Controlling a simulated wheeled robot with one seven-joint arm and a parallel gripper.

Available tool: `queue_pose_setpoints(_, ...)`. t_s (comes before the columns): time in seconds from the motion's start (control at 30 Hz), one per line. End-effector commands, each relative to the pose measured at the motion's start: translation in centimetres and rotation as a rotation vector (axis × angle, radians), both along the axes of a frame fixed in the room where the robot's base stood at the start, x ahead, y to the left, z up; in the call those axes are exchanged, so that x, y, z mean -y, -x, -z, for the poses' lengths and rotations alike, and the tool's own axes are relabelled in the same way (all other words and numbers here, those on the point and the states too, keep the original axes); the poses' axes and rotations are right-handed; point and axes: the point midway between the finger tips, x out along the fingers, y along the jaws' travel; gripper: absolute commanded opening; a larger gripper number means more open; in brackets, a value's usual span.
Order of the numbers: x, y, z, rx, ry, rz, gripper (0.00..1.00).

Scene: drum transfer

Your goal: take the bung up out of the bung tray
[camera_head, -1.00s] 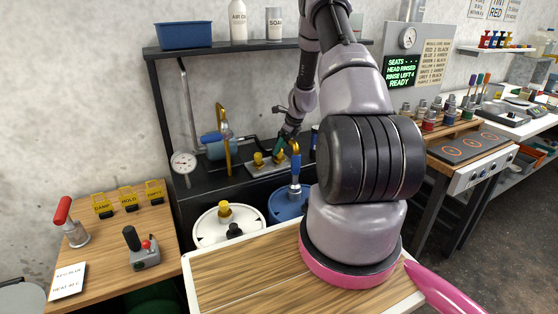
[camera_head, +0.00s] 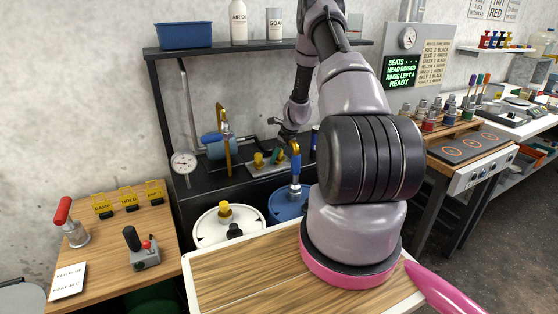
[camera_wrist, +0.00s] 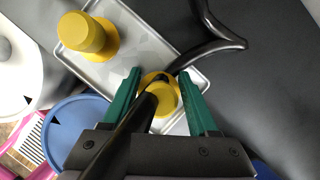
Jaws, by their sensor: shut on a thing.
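My gripper (camera_wrist: 161,90) is shut on a yellow bung (camera_wrist: 164,98), which sits between its two green fingers in the wrist view. The bung tray (camera_wrist: 137,17), a shallow light-grey tray, lies below. A second yellow bung (camera_wrist: 88,35) stands in the tray at upper left. In the head view the tray is on the dark bench under the shelf, with the free bung (camera_head: 258,159) at its left and my gripper (camera_head: 281,149) at its right. The held bung is partly hidden by dark parts, and I cannot tell whether it is clear of the tray.
A dark curved hose or handle (camera_wrist: 212,47) reaches over the tray beside the fingers. A blue-handled nozzle (camera_head: 295,165) stands close to the right of my gripper. A white drum (camera_head: 215,238) and a blue drum (camera_head: 283,206) are in front, below the bench.

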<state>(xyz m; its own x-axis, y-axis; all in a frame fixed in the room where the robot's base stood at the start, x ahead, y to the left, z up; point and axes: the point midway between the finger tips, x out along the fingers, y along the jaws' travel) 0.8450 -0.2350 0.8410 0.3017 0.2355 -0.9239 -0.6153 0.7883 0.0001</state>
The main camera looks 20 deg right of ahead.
Motion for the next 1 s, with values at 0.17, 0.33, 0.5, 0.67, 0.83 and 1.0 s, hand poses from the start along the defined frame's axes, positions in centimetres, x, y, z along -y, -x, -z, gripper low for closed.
queue_pose_setpoints(0.17, 0.0, -0.1, -0.3, 0.002, 0.0, -0.001, 0.0)
queue_pose_setpoints(0.33, 0.0, -0.1, -2.8, 0.003, 0.002, -0.002, 0.0)
queue_pose_setpoints(0.5, 0.0, -0.1, -6.3, 0.003, 0.002, -0.002, 0.0)
queue_pose_setpoints(0.67, 0.0, -0.1, -8.9, 0.003, 0.002, -0.002, 0.0)
queue_pose_setpoints(0.83, 0.0, 0.0, -10.5, 0.002, 0.0, -0.001, 0.0)
queue_pose_setpoints(1.0, 0.0, 0.0, -11.5, 0.001, 0.001, -0.001, 0.0)
